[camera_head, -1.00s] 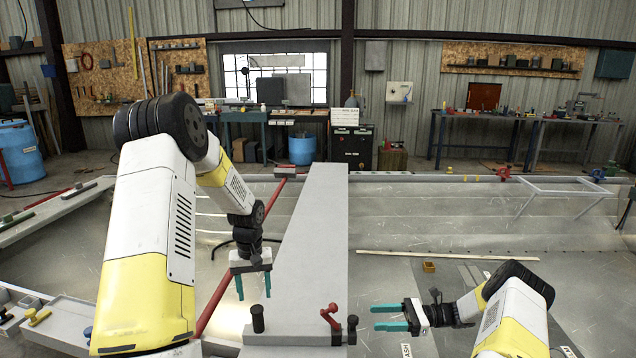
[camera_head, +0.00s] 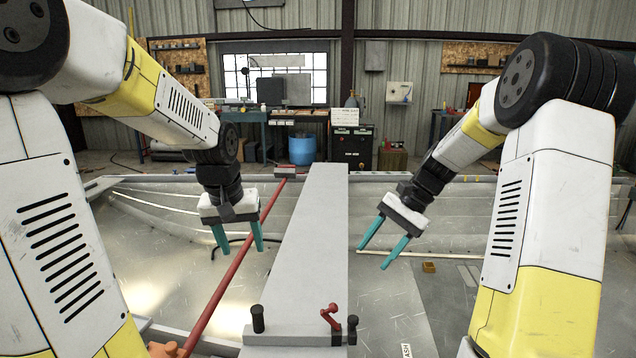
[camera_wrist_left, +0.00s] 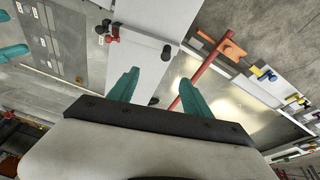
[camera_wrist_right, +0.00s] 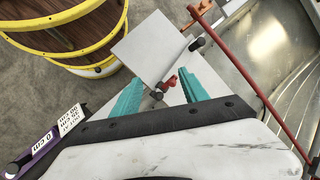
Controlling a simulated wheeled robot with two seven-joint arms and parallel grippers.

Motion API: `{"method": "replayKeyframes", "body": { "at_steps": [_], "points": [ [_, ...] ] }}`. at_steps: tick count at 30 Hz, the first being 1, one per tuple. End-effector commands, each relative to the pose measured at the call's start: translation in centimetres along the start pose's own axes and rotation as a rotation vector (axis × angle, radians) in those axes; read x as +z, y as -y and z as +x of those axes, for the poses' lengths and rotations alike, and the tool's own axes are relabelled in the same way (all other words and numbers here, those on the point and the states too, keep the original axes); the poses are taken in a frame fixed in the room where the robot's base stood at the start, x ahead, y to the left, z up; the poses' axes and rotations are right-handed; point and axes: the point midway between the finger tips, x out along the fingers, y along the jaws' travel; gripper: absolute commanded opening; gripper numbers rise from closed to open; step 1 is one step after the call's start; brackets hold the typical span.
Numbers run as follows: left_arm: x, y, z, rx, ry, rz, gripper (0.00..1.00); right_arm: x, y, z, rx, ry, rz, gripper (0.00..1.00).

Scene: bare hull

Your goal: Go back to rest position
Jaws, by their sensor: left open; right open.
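My left gripper (camera_head: 238,236) hangs with its teal fingers pointing down, left of the grey beam, in the head view. Its fingers are apart and nothing is between them; they also show in the left wrist view (camera_wrist_left: 160,92). My right gripper (camera_head: 384,243) is right of the beam, fingers pointing down and to the left, apart and empty. Its fingers also show in the right wrist view (camera_wrist_right: 162,95). Both arms are bent and raised at the sides of the head view.
The long grey beam (camera_head: 312,230) runs between the grippers, with a red clamp handle (camera_head: 330,316) and a black knob (camera_head: 258,319) at its near end. A red pole (camera_head: 232,275) slants below my left gripper. A small yellow box (camera_head: 429,267) lies on the hull floor at right.

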Motion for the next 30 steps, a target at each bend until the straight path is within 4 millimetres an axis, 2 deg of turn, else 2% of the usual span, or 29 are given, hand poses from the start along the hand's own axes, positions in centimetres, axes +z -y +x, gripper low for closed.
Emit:
{"method": "replayKeyframes", "body": {
  "at_steps": [1,9,18,24,30],
  "points": [
    [0.8,-0.1,-1.4,0.008,-0.023,0.007,0.57,2.0,0.1,-1.2,0.021,-0.057,-0.057,0.52],
    [5.4,-0.7,-6.5,0.054,-0.114,0.048,0.57,10.3,-1.7,-5.3,0.113,-0.33,-0.344,0.52],
    [10.9,-1.3,-10.0,0.111,-0.216,0.095,0.57,17.8,-5.7,-7.2,0.167,-0.61,-0.651,0.52],
    [13.2,-1.6,-10.9,0.138,-0.256,0.117,0.57,20.0,-7.6,-7.2,0.178,-0.725,-0.78,0.52],
    [13.9,-1.7,-11.0,0.145,-0.267,0.125,0.57,20.5,-8.1,-7.1,0.182,-0.755,-0.816,0.52]
  ]
}}
